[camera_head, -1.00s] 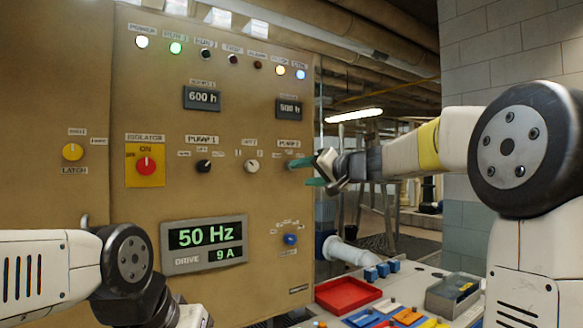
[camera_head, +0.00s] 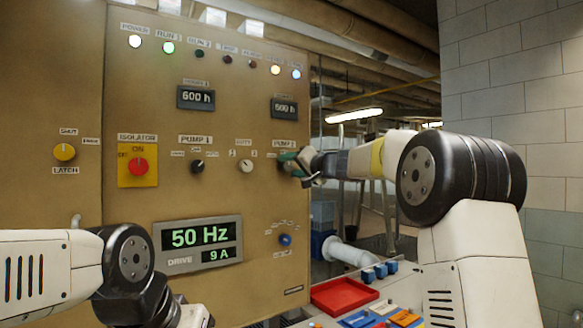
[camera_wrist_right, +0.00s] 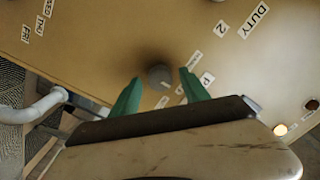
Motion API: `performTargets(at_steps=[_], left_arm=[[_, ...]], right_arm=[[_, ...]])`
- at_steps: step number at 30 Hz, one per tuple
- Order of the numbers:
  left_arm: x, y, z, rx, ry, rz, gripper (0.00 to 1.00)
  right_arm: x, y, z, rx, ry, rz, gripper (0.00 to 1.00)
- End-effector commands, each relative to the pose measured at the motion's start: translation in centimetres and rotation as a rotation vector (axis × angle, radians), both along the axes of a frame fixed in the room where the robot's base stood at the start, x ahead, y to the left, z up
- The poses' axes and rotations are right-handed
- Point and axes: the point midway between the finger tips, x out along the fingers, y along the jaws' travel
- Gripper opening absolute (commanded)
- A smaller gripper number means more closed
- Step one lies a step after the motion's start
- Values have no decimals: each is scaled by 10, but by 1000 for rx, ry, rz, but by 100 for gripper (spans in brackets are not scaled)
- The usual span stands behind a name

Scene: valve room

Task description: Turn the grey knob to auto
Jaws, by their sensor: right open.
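The grey knob (camera_wrist_right: 160,76) shows in the right wrist view on the tan panel, between the two green fingertips and just beyond them. My left arm (camera_head: 120,262) is at lower left, with no left fingers visible.
Left of my right gripper are the DUTY knob (camera_head: 245,166), the black PUMP 1 knob (camera_head: 198,167) and the red isolator (camera_head: 138,166). A blue knob (camera_head: 285,240) sits below. A red tray (camera_head: 343,294) and small blocks lie on the bench at lower right.

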Motion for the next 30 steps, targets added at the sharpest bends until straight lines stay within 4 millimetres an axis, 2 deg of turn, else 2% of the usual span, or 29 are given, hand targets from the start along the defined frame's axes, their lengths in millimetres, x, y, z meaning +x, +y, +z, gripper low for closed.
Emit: performTargets(at_steps=[2, 9, 11, 20, 30], left_arm=[[0, 0, 0, 0, 0, 0, 36], [0, 0, 0, 0, 0, 0, 36], [0, 0, 0, 0, 0, 0, 36], [0, 0, 0, 0, 0, 0, 36], [0, 0, 0, 0, 0, 0, 36]], right_arm=[[0, 0, 0, 0, 0, 0, 54], [0, -1, 0, 0, 0, 0, 9], [0, -1, 0, 0, 0, 0, 0], [0, -2, 0, 27, 19, -2, 0], [0, -2, -1, 201, 134, -3, 0]])
